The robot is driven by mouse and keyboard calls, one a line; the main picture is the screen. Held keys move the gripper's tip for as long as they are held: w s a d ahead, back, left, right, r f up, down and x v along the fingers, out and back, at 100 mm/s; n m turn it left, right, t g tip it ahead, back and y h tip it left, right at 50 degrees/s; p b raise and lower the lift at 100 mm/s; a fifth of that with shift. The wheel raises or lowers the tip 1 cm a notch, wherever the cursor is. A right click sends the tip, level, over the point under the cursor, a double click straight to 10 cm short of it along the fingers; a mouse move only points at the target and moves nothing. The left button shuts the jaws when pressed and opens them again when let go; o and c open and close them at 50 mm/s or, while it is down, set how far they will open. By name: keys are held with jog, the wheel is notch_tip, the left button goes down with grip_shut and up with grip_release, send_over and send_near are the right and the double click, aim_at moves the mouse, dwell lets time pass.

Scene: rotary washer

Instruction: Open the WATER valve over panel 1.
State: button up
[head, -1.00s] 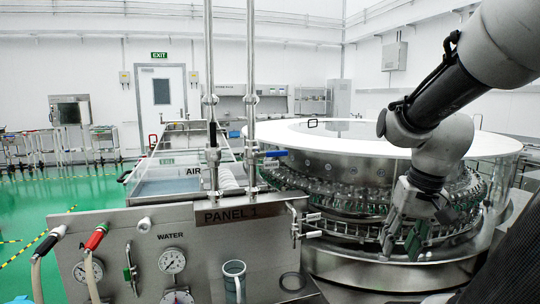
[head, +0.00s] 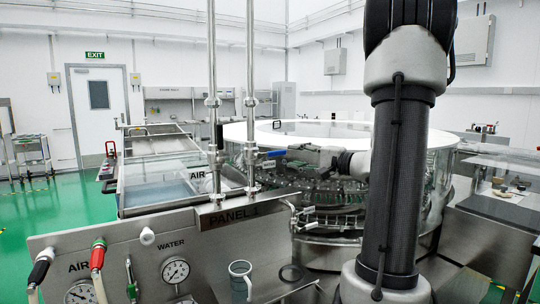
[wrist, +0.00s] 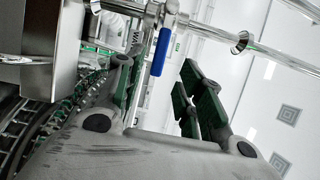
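The WATER valve's blue lever (head: 277,153) sticks out to the right from the right-hand vertical pipe above panel 1 (head: 232,214). In the wrist view the blue lever (wrist: 161,52) hangs down from the shiny pipe, with a partly hidden "WA" label beside it. My gripper (head: 303,152) is just right of the lever in the head view. In the wrist view my gripper (wrist: 160,78) is open, with its green-padded fingers apart. The lever shows beyond the gap between them, and I see no contact.
The left vertical pipe (head: 213,60) stands close by, with a dark handle low on it and an AIR label. The round washer (head: 340,130) with its bottle ring is behind my gripper. Hoses, gauges and a grey jug (head: 240,280) are at the panel front.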

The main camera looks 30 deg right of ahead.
aim_at(279, 153)
jog(key=x, duration=0.7)
jog(key=shift+w+a, duration=0.25)
jog(key=shift+w, duration=0.05)
jog(key=shift+c, duration=0.3)
grip_shut()
